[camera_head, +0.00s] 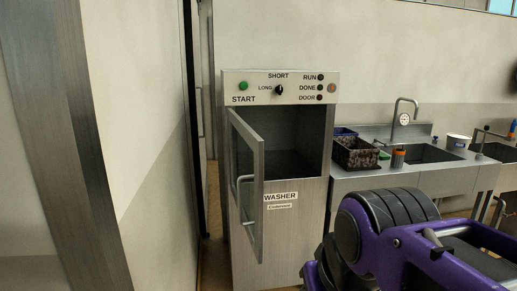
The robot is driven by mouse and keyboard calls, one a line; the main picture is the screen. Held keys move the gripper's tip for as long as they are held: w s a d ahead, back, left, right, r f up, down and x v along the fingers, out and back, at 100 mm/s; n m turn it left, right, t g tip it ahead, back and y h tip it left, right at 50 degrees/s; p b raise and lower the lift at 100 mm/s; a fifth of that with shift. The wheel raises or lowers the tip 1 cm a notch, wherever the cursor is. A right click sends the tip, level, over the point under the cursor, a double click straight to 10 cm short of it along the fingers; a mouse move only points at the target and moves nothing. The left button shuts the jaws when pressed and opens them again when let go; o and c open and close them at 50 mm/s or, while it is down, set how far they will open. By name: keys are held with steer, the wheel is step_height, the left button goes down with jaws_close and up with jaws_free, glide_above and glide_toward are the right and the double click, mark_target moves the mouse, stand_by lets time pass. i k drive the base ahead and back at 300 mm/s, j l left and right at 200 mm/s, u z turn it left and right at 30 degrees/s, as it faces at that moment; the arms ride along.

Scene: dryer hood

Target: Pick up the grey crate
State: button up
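A dark grey, mottled crate (355,153) stands on the left end of the steel sink counter, just right of the washer. It looks like an open-topped basket. A blue crate (345,132) shows behind it, partly hidden. My purple and black arm fills the lower right, in front of the counter and below the crate in the picture. The fingers of my gripper do not show, and nothing held is visible.
The washer (281,87) stands left of the counter with its glass door (247,190) swung open towards me. An orange-topped container (398,158), a tap (404,110), a sink (425,154) and a white tub (457,142) are right of the crate. A wall is at left.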

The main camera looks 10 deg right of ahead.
mark_target(354, 152)
steer(key=i+l+z, duration=0.1)
steer(key=i+l, duration=0.8)
steer(key=i+l+z, duration=0.15)
steer(key=i+l, duration=0.25)
steer(key=i, duration=0.15)
steer(key=i+l, duration=0.35)
steer(key=i, duration=0.15)
steer(key=i+l+z, duration=0.15)
steer(key=i+l, duration=0.25)
steer(key=i, duration=0.15)
steer(key=i+l, duration=0.25)
steer(key=i, duration=0.15)
steer(key=u, duration=0.05)
